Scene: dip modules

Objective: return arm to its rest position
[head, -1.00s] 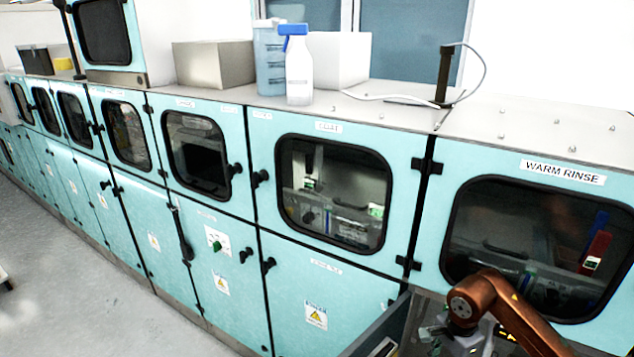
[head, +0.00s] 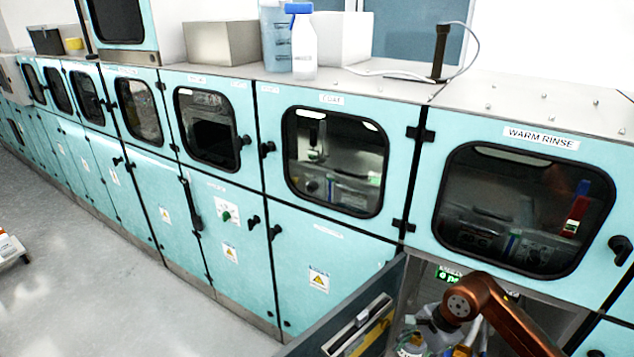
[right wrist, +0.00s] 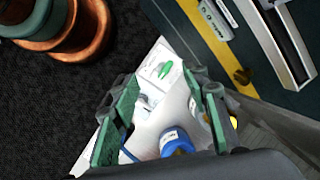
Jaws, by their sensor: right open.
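My right arm, copper-coloured, comes in at the lower right of the head view, below the WARM RINSE window (head: 525,210). In the right wrist view my right gripper (right wrist: 161,84) has its two green-padded fingers spread, with nothing held between them. Behind the fingers is a white surface (right wrist: 172,105) with small items on it, and a blue-capped object (right wrist: 176,142) lies near the lower middle. My left gripper is not in view.
Teal cabinets (head: 225,185) line the back.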

